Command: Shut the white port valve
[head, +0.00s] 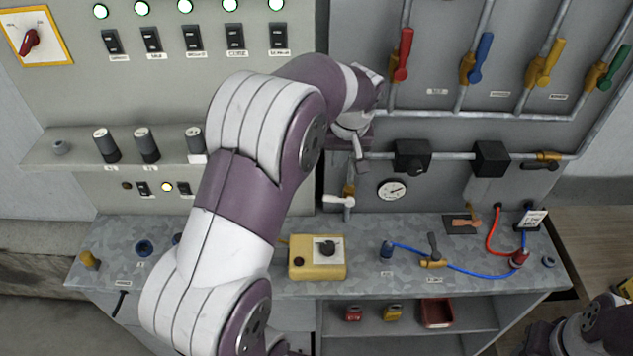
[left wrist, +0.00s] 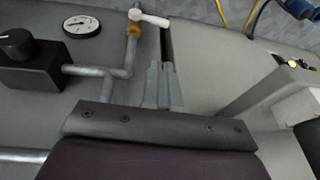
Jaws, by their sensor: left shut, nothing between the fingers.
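The white port valve has a white lever (head: 338,201) on a brass body on a vertical pipe, low on the grey panel. The lever lies roughly level, across the pipe, pointing left in the head view. In the left wrist view the white lever (left wrist: 150,18) points right from the brass body (left wrist: 133,28). My left gripper (head: 362,168) is shut and empty, just above the valve in the head view. In the left wrist view its fingertips (left wrist: 160,68) are together, apart from the lever. Part of my right arm shows at the lower right; its fingers do not show.
A pressure gauge (head: 392,190) and black box (head: 412,157) are right of the valve. Red (head: 403,54), blue (head: 481,58), yellow (head: 549,62) and green (head: 613,68) levers are above right. A yellow control box (head: 317,264) stands on the bench (head: 365,276) below.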

